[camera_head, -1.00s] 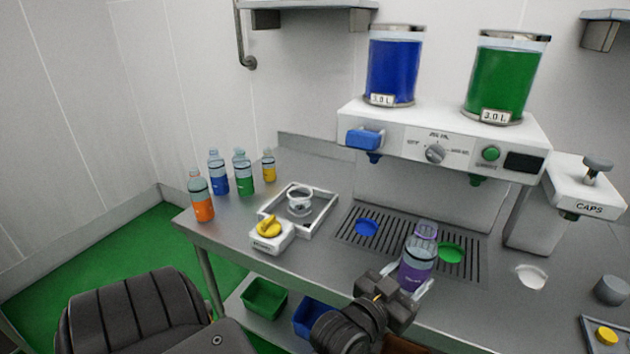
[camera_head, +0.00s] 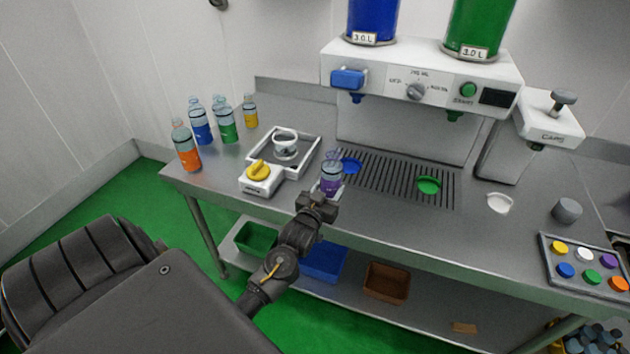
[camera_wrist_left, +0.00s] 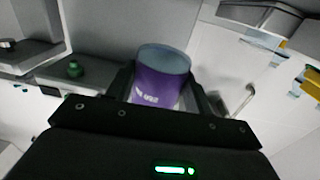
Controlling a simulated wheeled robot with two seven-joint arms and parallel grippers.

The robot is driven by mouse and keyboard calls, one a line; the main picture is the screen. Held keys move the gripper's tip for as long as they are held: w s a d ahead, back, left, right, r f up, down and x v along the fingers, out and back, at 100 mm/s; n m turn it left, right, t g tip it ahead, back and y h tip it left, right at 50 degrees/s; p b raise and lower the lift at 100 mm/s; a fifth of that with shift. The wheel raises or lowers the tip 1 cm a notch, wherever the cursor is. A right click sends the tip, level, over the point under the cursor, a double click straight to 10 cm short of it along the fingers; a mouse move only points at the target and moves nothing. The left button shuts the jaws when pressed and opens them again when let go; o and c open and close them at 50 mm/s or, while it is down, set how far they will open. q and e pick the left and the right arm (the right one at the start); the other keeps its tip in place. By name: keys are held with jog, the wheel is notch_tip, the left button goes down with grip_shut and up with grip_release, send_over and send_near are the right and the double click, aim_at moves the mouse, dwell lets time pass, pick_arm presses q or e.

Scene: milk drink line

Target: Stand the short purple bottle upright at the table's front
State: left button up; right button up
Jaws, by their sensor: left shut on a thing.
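The short purple bottle (camera_head: 331,177) is in my left gripper (camera_head: 326,190), near the table's front edge, to the right of the yellow-knobbed device. My left gripper is shut on it, and the bottle looks about upright in the head view. I cannot tell whether its base touches the table (camera_head: 385,215). In the left wrist view the purple bottle (camera_wrist_left: 160,85) sits between the dark fingers, with its grey-blue end toward the top. My right gripper is not in view.
Blue, green, yellow and orange bottles (camera_head: 187,150) stand at the table's left end. A white tray (camera_head: 309,155) holds a small cup. The drip grate (camera_head: 395,180) lies right of the bottle. Bins (camera_head: 324,262) stand below. The front table area right of the bottle is clear.

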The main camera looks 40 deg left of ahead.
pick_arm(q)
jog(key=shift+n+y, duration=0.4)
jog(key=shift+y, duration=0.2)
jog(key=a, duration=0.1)
jog(key=a+f, duration=0.1)
jog(key=a, duration=0.1)
jog(key=a+f, duration=0.1)
jog(key=a, duration=0.1)
jog(key=shift+w+a, duration=0.25)
jog(key=shift+w, duration=0.15)
jog(key=shift+f, duration=0.2)
notch_tip(320, 180, down, 6)
jog(key=b, duration=0.6)
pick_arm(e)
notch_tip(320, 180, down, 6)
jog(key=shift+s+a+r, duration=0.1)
pick_arm(q)
jog(key=shift+f, duration=0.15)
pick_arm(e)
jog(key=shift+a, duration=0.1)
pick_arm(q)
jog(key=o, duration=1.5)
jog(key=shift+s+d, duration=0.1)
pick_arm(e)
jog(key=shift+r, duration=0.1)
